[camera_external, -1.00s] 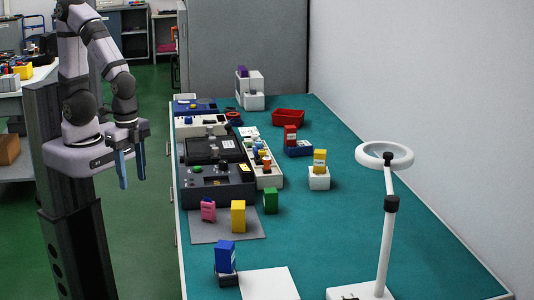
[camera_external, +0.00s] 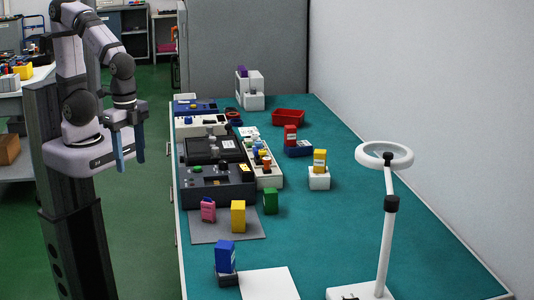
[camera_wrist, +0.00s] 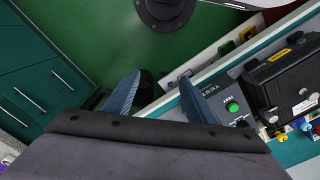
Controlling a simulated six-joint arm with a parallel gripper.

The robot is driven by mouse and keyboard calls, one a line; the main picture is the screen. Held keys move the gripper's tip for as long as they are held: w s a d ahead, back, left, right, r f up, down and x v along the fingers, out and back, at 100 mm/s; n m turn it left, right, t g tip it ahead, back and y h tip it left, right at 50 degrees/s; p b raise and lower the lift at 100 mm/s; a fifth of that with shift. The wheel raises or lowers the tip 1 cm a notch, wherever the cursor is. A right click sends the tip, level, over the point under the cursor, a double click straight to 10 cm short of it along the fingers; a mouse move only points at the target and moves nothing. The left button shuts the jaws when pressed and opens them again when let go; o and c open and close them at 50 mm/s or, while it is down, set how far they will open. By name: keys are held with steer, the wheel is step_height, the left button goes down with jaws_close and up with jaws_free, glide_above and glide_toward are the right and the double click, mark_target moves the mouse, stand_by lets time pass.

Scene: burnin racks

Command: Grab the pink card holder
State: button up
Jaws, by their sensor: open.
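The pink card holder (camera_external: 208,210) stands upright on the grey mat (camera_external: 250,233) on the green bench, left of a yellow block (camera_external: 238,216). My gripper (camera_external: 130,162) is open and empty. It hangs off the bench's left edge, up and left of the pink card holder and well apart from it. In the wrist view my gripper's two blue fingers (camera_wrist: 160,98) are spread with nothing between them. I cannot make out the pink card holder in the wrist view.
A green block (camera_external: 270,200) stands right of the yellow one. A blue block (camera_external: 225,257) in a dark base is nearer the front. A black test unit (camera_external: 219,190) lies behind the mat. A white ring lamp (camera_external: 384,155) stands at right. The bench's right side is mostly clear.

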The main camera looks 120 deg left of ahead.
steer(key=m+g+y+b, duration=0.2)
steer(key=m+y+b, duration=0.5)
steer(key=m+y, duration=0.7)
glide_above(205, 204)
steer(key=s, duration=0.6)
steer(key=f, duration=0.1)
steer(key=w+d+m+t+y+b, duration=0.2)
steer(key=w+d+m+y, duration=0.2)
steer(key=w+d, duration=0.2)
step_height(205, 204, down, 10)
steer(key=shift+w+d+f+p, duration=0.1)
steer(key=shift+w+d+p, duration=0.05)
steer(key=shift+p, duration=0.2)
steer(key=shift+a+p, duration=0.5)
steer(key=shift+a, duration=0.65)
steer(key=a+p, duration=0.2)
steer(key=a, duration=0.1)
steer(key=a+p, duration=0.1)
steer(key=shift+a+r, duration=0.2)
steer(key=shift+r, duration=0.05)
steer(key=shift+a+f, duration=0.15)
steer(key=shift+a, duration=0.2)
